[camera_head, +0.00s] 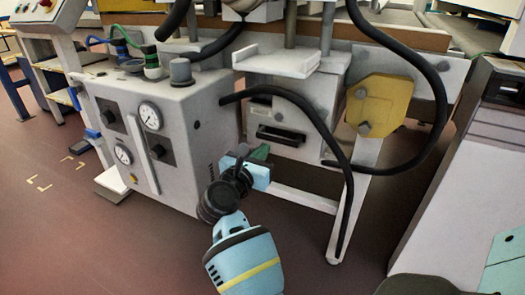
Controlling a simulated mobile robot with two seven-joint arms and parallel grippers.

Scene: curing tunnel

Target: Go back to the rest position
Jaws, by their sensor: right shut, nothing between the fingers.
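My right arm rises from the bottom middle of the view, a light blue link with a yellow band and a black wrist. My right gripper (259,153) has a light blue body and dark green fingers. The fingers are shut and hold nothing. They are in front of the grey machine's lower part, just below the drawer-like panel with a black handle (281,136). Whether they touch the machine cannot be told. My left gripper is out of view.
A grey cabinet (181,106) with two gauges stands close left of the gripper. Black hoses (325,130) loop to the right, near a yellow plate (379,104). A grey machine (450,190) stands at the right. Reddish floor (110,240) is clear at the lower left.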

